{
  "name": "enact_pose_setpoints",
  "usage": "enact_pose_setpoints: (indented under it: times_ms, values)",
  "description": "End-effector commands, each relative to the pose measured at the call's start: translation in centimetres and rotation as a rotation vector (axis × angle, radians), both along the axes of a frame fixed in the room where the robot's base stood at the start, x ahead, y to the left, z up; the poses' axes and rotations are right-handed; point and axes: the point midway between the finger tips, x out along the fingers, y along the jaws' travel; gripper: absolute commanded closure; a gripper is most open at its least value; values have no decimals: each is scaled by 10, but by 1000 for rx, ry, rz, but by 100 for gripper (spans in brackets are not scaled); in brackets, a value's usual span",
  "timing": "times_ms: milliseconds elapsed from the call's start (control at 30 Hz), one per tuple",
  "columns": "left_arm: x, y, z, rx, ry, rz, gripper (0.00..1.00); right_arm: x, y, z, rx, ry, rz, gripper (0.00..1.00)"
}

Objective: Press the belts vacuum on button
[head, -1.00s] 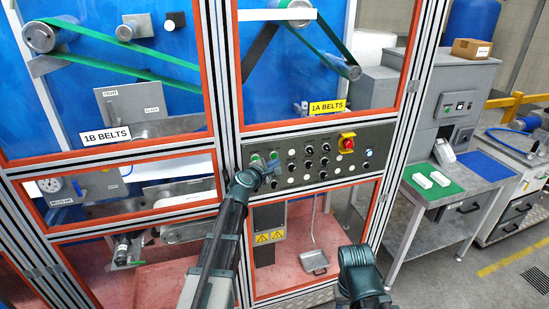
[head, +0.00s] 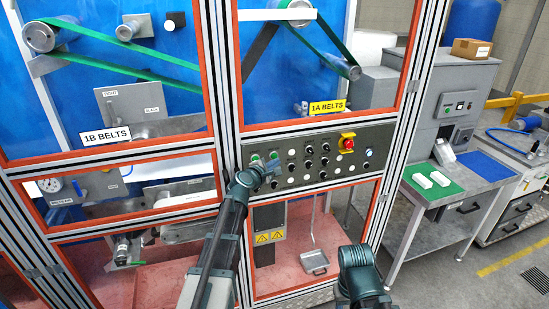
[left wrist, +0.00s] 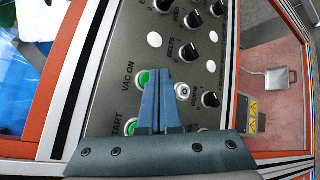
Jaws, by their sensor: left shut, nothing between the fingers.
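The control panel (head: 330,155) is a grey strip with knobs and buttons below the 1A BELTS label. The green VAC ON button (left wrist: 143,78) has a pale ring and shows just left of my fingertips in the left wrist view; it also shows in the head view (head: 274,154). A second green button, marked START (left wrist: 130,128), is nearby. My left gripper (left wrist: 158,72) is shut and empty, its blue fingers pointing at the panel beside VAC ON. I cannot tell whether the tips touch the panel. My right arm shows low in the head view, its fingers unseen.
A white-ringed round control (left wrist: 182,90) lies right of the fingers. Several black knobs (left wrist: 190,52) are close by. A red emergency stop (head: 347,143) on yellow is farther right. Orange-edged frames surround the panel. A bench (head: 450,195) stands at the right.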

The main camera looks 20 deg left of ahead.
Motion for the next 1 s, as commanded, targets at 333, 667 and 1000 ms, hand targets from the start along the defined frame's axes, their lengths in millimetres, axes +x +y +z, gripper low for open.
enact_pose_setpoints:
  times_ms: [333, 667, 1000]
  values:
    - [0, 0, 0, 0, 0, 0, 100, 0, 0, 0, 0, 0, 0, 50]
    - [3, 2, 0, 0, 0, 0, 100, 0, 0, 0, 0, 0, 0, 50]
    - [7, 5, 0, 0, 0, 0, 100, 0, 0, 0, 0, 0, 0, 50]
